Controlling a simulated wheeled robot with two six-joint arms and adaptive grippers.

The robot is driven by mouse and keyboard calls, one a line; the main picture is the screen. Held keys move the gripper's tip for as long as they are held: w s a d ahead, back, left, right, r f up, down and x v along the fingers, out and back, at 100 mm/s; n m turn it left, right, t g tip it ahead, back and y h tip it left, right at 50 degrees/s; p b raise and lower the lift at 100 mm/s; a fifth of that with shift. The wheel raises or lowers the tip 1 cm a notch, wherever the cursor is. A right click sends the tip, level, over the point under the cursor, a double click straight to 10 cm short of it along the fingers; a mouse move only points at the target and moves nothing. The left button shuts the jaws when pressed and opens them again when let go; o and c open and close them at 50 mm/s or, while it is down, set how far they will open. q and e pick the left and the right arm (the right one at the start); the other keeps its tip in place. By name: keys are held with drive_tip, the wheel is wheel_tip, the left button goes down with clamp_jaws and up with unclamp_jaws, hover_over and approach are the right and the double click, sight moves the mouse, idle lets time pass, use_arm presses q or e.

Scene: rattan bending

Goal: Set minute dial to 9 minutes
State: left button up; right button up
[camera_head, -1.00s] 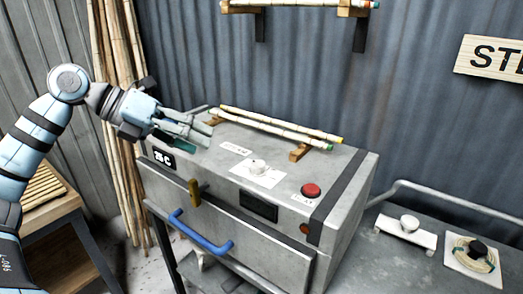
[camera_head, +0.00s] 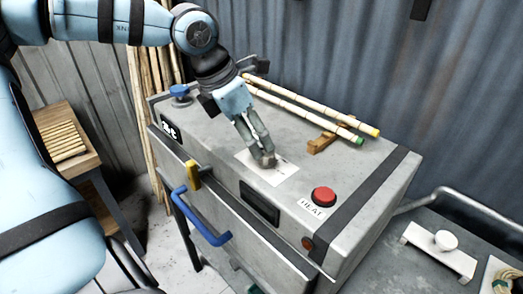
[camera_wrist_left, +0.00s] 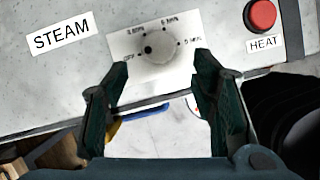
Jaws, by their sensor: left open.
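The minute dial is a round grey knob (camera_wrist_left: 162,45) on a white plate with OFF and several minute labels around it. Its dark mark sits on the left, on the OFF side. In the head view the dial's white plate (camera_head: 287,173) lies on top of the grey steam box (camera_head: 372,190), and my fingers largely hide the knob. My left gripper (camera_head: 264,160) points down at the dial from above. In the left wrist view its open fingers (camera_wrist_left: 152,80) are apart, with the knob beyond and between their tips. I cannot tell whether they touch it. My right gripper is out of view.
A red HEAT button (camera_head: 323,196) stands right of the dial. Bamboo-like rods (camera_head: 310,110) rest on wooden supports behind it. A blue handle (camera_head: 203,220) and a yellow latch (camera_head: 192,175) are on the front. A white cup-like piece (camera_head: 446,241) sits on the right-hand table.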

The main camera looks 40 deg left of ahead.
sight(264, 152)
use_arm(q)
drive_tip(key=x, duration=0.3)
drive_tip(key=w+x, duration=0.1)
drive_tip(key=x, duration=0.2)
drive_tip(key=shift+r, duration=0.2)
drive_tip(key=shift+s+r, duration=0.1)
drive_tip(key=shift+s, duration=0.25)
drive_tip(key=shift+c, duration=0.3)
drive_tip(key=shift+w, duration=0.1)
drive_tip(key=c, duration=1.1)
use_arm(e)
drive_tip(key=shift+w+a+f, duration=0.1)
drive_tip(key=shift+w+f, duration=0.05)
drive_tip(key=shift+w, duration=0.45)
